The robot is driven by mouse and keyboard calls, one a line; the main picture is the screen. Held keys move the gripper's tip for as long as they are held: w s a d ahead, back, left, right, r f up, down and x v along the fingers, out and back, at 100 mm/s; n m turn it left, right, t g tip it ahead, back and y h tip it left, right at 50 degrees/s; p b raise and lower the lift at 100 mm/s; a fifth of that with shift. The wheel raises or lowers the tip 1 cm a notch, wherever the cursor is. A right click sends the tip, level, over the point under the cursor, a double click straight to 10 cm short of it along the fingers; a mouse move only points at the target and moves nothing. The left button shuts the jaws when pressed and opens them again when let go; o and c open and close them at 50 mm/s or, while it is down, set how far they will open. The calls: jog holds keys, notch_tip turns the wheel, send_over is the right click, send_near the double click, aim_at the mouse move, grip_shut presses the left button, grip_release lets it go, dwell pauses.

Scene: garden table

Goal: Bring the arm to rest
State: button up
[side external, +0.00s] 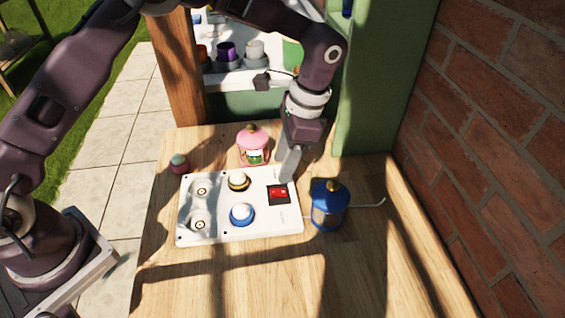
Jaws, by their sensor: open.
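My gripper (288,165) points down over the back right part of a white panel (260,225) on the wooden table. Its fingers are close to a red switch (279,194) in a dark frame on the panel. I cannot tell whether they touch it. The jaws are open, and I see nothing held between them. My arm reaches over from the left and bends down to the panel.
The panel carries a blue-ringed knob (242,214) and a yellow-ringed knob (238,181). The brick wall (500,130) bounds the right. The table's front is clear.

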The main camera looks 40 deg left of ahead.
jog(key=s+a+r+n+t, duration=0.1)
jog(key=s+a+r, duration=0.2)
jog(key=r, duration=0.3)
jog(key=s+a+r+n+t+h, duration=0.1)
jog(key=s+a+r+n+t, duration=0.1)
jog(key=s+a+r, duration=0.3)
jog(key=s+a+r+n+t, duration=0.1)
jog(key=s+r, duration=0.1)
jog(key=r, duration=0.4)
jog(key=s+a+n+t, duration=0.2)
jog(key=s, duration=0.5)
jog(key=s+a+n+t+h, duration=0.1)
jog(key=s+n, duration=0.2)
jog(key=s, duration=0.4)
jog(key=shift+s+a+r+t, duration=0.3)
jog(key=shift+s+a+t, duration=0.05)
jog(key=shift+s+t, duration=0.05)
